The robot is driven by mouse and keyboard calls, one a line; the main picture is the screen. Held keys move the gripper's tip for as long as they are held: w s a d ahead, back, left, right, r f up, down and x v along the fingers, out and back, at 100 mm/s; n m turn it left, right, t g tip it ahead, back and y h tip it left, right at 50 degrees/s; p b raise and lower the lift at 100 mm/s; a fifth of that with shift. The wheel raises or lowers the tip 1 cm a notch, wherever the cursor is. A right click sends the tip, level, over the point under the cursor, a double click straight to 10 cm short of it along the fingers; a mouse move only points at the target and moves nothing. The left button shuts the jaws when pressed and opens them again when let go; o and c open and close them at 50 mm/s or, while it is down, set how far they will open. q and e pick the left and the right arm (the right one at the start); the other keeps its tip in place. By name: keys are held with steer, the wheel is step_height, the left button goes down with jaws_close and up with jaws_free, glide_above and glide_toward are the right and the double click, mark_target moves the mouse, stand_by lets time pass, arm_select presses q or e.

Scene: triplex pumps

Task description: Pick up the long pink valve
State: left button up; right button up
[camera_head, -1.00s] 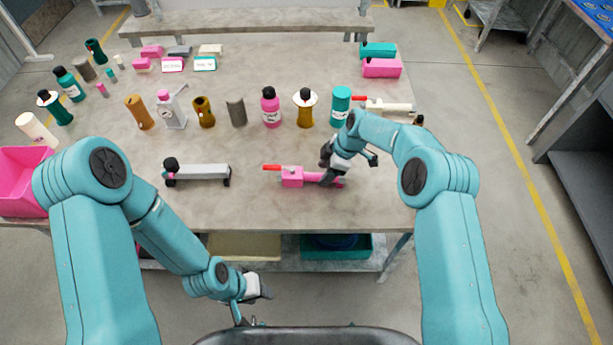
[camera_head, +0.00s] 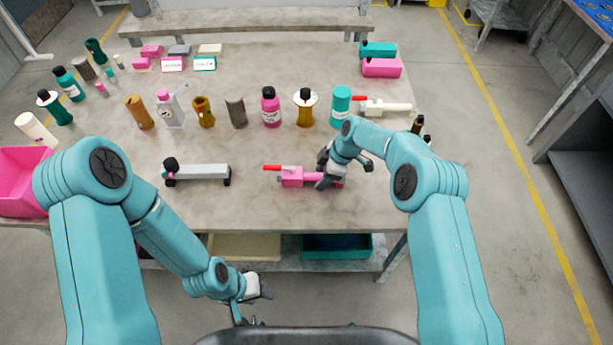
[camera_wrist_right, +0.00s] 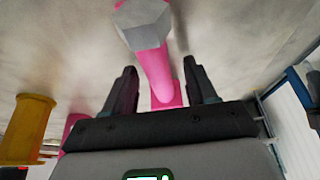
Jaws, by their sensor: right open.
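The long pink valve (camera_head: 292,178) with a red handle (camera_head: 272,167) lies on the table near its front edge, right of centre. My right gripper (camera_head: 323,182) is over the right part of the valve and hides some of it. In the right wrist view the pink valve body (camera_wrist_right: 155,75) runs between the two dark fingers of my open right gripper (camera_wrist_right: 160,85), with a gap beside the fingers. A grey hexagonal end (camera_wrist_right: 143,20) shows at the top. My left gripper (camera_head: 258,288) hangs low in front of the table, away from the valve; its jaws are too small to judge.
A grey bar-shaped part (camera_head: 202,172) lies left of the valve. A cream valve with a red handle (camera_head: 385,107) lies behind my right arm. Several bottles and cylinders stand in a row behind. A pink bin (camera_head: 22,180) is at far left. The table front between is clear.

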steer(key=shift+w+f, duration=0.1)
steer(key=c, duration=1)
jaws_close()
step_height(320, 180, up, 11)
steer(key=shift+f, duration=0.35)
steer(key=shift+f+b, duration=0.65)
steer(key=shift+b, duration=0.1)
steer(key=shift+f, duration=0.2)
